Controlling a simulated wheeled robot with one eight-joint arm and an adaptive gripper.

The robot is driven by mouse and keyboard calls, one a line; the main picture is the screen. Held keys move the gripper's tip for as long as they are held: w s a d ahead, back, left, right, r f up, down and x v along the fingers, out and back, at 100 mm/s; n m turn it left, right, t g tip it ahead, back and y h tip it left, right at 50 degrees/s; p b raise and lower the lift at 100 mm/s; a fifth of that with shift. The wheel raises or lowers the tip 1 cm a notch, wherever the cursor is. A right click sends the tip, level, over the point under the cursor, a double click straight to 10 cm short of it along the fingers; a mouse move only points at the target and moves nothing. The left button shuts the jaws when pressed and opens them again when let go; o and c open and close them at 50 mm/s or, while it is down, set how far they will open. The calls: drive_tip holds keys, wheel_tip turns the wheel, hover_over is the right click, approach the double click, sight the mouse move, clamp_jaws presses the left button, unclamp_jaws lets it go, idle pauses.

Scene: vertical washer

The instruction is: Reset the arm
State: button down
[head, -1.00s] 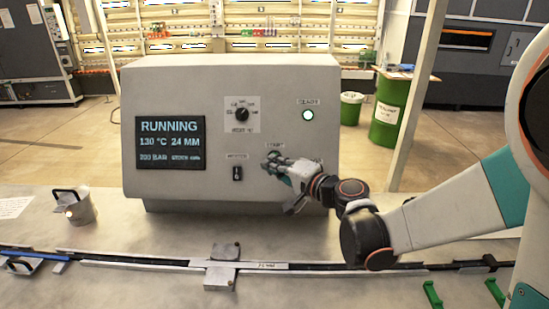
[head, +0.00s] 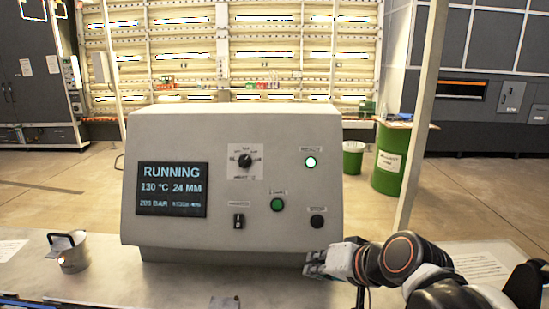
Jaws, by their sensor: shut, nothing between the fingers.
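My gripper (head: 312,264) is shut and empty, low at the right in the head view. It is in front of the lower right corner of the grey control box (head: 190,135), apart from its buttons. The box's screen (head: 172,190) reads RUNNING, 130 °C, 24 MM. A green start button (head: 278,205) and a black stop button (head: 317,221) are on its face. A lamp (head: 311,162) at the upper right glows pale green. My folded arm covers part of the bench at the lower right.
The control box stands on a grey bench (head: 185,287). A paper sheet (head: 470,264) lies at the right. A green drum (head: 392,157) and a slim post (head: 424,110) are behind.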

drive_tip(key=s+d+f+n+g+h, duration=0.1)
drive_tip(key=s+d+f+h, duration=0.1)
drive_tip(key=s+d, duration=0.3)
drive_tip(key=s+d+f+h+b, duration=0.1)
drive_tip(key=s+d+f+h, duration=0.2)
drive_tip(key=s+d, duration=0.3)
drive_tip(key=shift+s+d+n+g+h, duration=0.2)
drive_tip(key=shift+s+n+g+h, duration=0.15)
drive_tip(key=shift+s, duration=0.6)
drive_tip(key=shift+a, duration=0.1)
idle(1.2)
